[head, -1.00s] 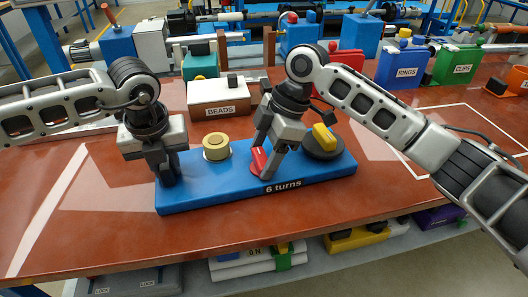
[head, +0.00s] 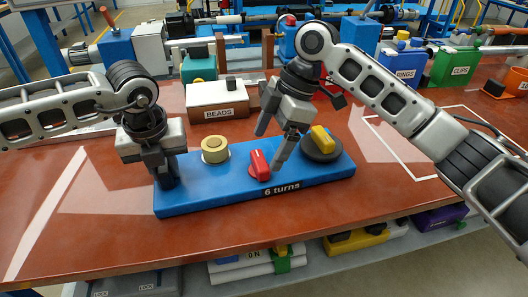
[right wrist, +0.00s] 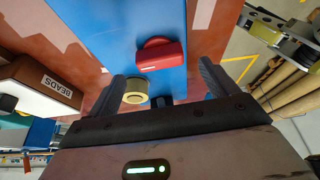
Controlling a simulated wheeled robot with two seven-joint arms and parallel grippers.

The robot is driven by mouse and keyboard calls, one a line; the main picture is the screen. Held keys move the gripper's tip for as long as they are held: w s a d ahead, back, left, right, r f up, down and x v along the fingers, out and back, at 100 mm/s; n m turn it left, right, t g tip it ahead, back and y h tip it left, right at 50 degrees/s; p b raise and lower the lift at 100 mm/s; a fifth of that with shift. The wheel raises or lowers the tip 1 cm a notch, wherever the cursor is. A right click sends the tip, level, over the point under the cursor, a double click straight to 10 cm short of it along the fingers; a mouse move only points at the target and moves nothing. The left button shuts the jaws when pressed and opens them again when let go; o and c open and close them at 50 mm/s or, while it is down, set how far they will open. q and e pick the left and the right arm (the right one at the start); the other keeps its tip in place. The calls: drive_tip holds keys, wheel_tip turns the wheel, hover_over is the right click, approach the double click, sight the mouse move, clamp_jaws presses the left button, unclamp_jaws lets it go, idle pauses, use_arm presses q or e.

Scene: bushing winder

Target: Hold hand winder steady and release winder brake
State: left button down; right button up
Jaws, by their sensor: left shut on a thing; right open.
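The hand winder has a blue base (head: 215,195) marked "6 turns" on the table. My left gripper (head: 166,178) is shut on a dark upright grip at its left end, mostly hidden by the fingers. The red brake lever (head: 260,165) sits on the base near its front edge; it also shows in the right wrist view (right wrist: 160,56), lying across the blue base. My right gripper (head: 270,148) is open and empty above the lever, apart from it. A brass spool (head: 215,148) stands left of the lever. A dark disc with a yellow knob (head: 322,138) is at the right end.
A white BEADS box (head: 217,98) and a teal box (head: 198,68) stand behind the winder. Blue RINGS (head: 403,64) and green CLIPS (head: 455,66) boxes are at the back right. The table (head: 100,215) is clear at the left and in front.

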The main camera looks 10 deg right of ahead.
drive_tip(key=v, duration=0.8)
drive_tip(key=shift+s, duration=0.1)
use_arm(q)
drive_tip(key=c, duration=1.1)
unclamp_jaws()
